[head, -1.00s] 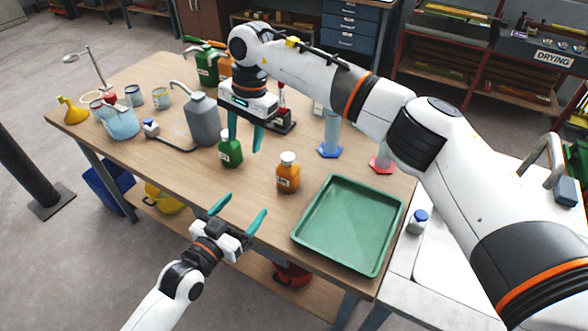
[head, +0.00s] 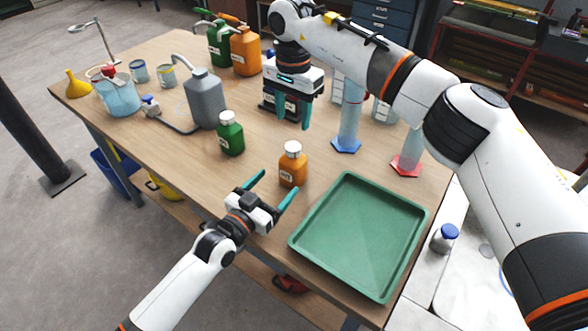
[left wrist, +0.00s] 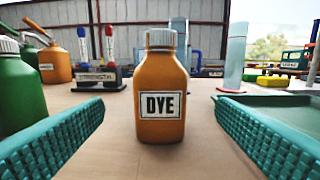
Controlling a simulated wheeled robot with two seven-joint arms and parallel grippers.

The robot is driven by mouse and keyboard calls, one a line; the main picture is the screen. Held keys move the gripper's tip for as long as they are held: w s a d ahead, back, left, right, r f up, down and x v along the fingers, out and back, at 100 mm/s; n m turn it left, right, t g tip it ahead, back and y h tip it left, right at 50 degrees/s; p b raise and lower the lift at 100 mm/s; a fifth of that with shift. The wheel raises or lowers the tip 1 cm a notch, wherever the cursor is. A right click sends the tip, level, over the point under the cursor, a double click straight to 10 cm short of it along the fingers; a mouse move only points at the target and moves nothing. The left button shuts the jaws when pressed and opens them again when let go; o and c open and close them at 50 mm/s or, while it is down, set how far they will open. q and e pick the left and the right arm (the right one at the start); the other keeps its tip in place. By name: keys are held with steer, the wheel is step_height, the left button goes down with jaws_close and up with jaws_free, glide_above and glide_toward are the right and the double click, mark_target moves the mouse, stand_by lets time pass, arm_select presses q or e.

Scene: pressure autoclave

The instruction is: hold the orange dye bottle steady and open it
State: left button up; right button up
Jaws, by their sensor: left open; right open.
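The orange dye bottle (head: 292,169) stands upright on the table with its white ribbed cap (head: 293,148) on. In the left wrist view the bottle (left wrist: 161,92) is centred with its DYE label facing me. My left gripper (head: 276,186) is open, low at the table's front edge. Its fingers point at the bottle, which stands beyond the fingertips, not between them. My right gripper (head: 291,112) is open and empty, pointing down above the table behind the bottle, in front of a dark rack.
A green bottle (head: 230,136) stands left of the dye bottle, and a green tray (head: 364,232) lies close on its right. A grey wash bottle (head: 204,98) and two cylinders with blue (head: 346,146) and red (head: 406,166) bases stand farther back. Bare table lies around the dye bottle.

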mark_target(293, 166)
arm_select(q)
steer(key=x, duration=0.8)
steer(key=shift+w, duration=0.1)
